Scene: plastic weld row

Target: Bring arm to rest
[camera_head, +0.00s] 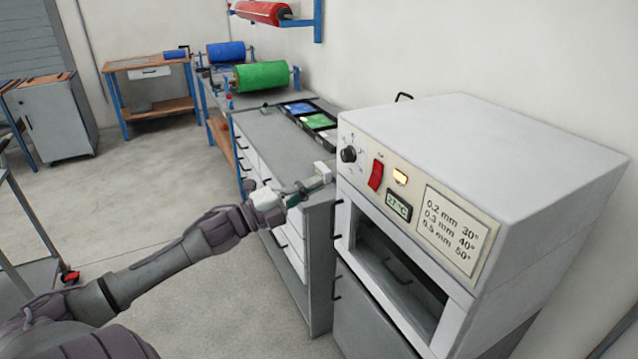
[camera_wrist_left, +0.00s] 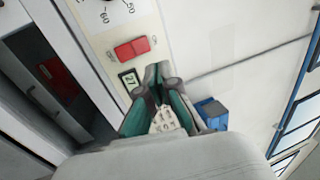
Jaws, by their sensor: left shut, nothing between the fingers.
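My left arm reaches in from the left in the head view. Its gripper (camera_head: 318,179) is shut and empty, just in front of the left edge of the oven's control panel. In the left wrist view the shut fingers (camera_wrist_left: 156,80) appear beside the red switch and the small display. The white oven (camera_head: 480,160) has a black knob (camera_head: 348,155), a red switch (camera_head: 376,174), a lit amber lamp (camera_head: 400,177) and a display (camera_head: 398,206) that reads about 27 °C. My right gripper is not in view.
A grey drawer bench (camera_head: 262,139) with blue and green sheets in black trays runs left of the oven. Behind it are a green roll (camera_head: 262,76) and a blue roll (camera_head: 226,52). A trolley (camera_head: 30,235) stands at the left. The floor between is free.

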